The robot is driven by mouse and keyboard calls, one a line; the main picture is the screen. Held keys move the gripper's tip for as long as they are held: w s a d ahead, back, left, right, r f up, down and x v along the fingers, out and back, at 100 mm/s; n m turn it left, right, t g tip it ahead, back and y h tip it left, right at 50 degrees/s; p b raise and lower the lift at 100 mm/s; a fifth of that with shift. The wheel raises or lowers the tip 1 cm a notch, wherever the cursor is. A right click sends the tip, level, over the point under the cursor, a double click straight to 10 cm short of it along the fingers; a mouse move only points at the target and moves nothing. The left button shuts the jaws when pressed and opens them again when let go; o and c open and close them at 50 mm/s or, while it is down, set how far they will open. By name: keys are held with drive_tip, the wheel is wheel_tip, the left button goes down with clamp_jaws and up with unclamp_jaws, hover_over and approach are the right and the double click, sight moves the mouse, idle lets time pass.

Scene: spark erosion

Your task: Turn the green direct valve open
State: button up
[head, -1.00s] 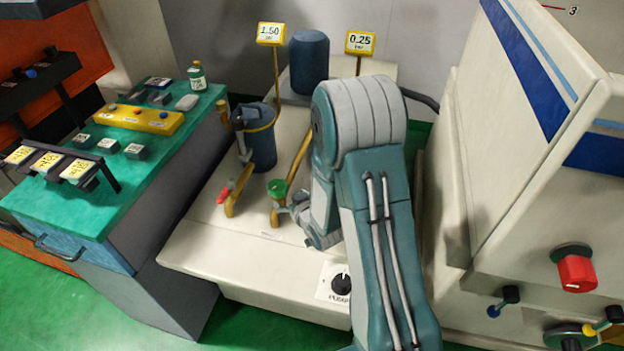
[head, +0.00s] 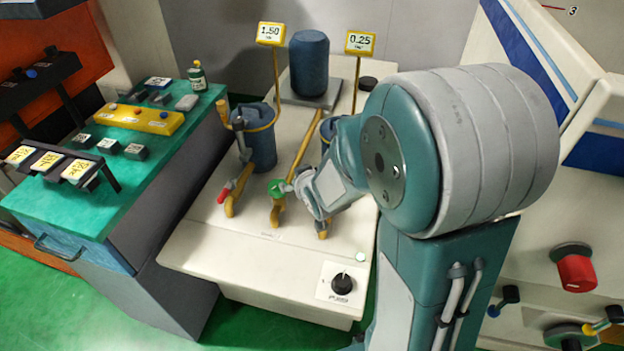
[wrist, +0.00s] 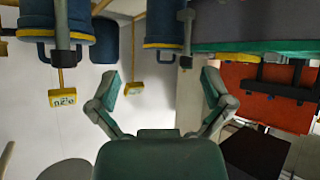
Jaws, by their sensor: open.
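The green valve handle (head: 278,187) sits on a yellow pipe on the pale pump cabinet (head: 225,264) in the head view. My gripper (head: 298,184) is immediately to its right, at about the same height in the picture. I cannot tell whether they touch. In the wrist view my gripper (wrist: 163,87) has its two fingers spread wide with nothing between them. I do not make out the green handle there.
A red-handled valve (head: 224,195) stands left of the green one. Blue canisters (head: 262,150) are behind. A pump dial (head: 342,284) is on the cabinet front. A green-topped bench (head: 60,212) stands left, and a white machine (head: 575,222) with a red knob stands right.

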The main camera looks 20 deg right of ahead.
drive_tip(key=s+r+m+g+h, duration=0.1)
drive_tip(key=s+r+g, duration=0.1)
drive_tip(key=s+r, duration=0.7)
drive_tip(key=shift+s+a+r+g, duration=0.25)
drive_tip(key=shift+s+g, duration=0.15)
drive_tip(key=shift+s, duration=0.1)
